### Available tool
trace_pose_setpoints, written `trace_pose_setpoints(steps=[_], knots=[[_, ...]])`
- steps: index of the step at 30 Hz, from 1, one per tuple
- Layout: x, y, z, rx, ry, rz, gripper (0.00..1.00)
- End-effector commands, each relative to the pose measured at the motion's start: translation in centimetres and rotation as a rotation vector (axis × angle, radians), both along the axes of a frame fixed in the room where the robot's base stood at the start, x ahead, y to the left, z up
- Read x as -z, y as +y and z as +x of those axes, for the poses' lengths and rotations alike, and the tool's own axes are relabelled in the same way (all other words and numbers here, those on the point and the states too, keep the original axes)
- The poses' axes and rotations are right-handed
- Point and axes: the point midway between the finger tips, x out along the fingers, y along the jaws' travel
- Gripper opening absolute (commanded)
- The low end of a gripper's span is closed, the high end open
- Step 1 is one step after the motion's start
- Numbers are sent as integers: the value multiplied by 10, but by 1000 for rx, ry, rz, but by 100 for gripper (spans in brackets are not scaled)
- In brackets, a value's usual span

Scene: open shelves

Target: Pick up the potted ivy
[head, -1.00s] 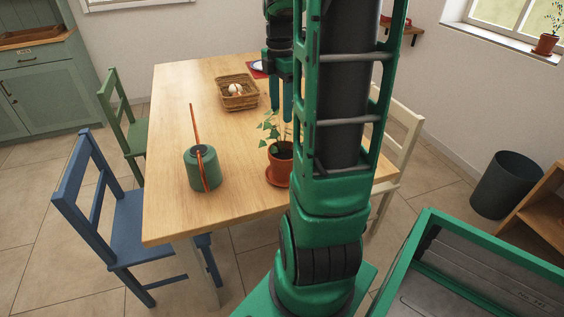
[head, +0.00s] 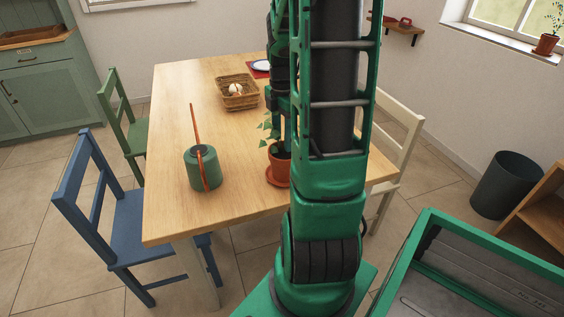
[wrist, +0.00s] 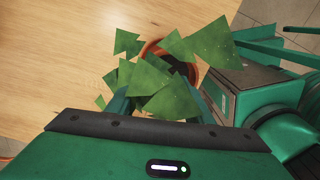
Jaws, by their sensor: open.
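The potted ivy (head: 279,168), green leaves in a terracotta pot on a saucer, stands upright near the table's front right part. My arm hides its right side in the head view. In the wrist view the ivy (wrist: 168,90) lies below my gripper, its leaves covering much of the fingers, with the orange pot rim (wrist: 152,47) showing beyond them. My gripper (wrist: 163,100) is open, its fingers on either side of the leaves. In the head view it is just above the pot, mostly behind my arm. I cannot tell whether the fingers touch the plant.
Chairs surround the table. The table's left side is mostly clear.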

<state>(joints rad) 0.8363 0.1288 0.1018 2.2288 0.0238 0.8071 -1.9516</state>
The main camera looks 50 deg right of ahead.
Motion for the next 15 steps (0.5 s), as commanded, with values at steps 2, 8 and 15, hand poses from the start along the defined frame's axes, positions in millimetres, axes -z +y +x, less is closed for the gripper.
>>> trace_pose_setpoints(steps=[2, 8, 15], knots=[[2, 0, 0, 0, 0, 0, 46], [2, 0, 0, 0, 0, 0, 42], [2, 0, 0, 1, 0, 0, 0]])
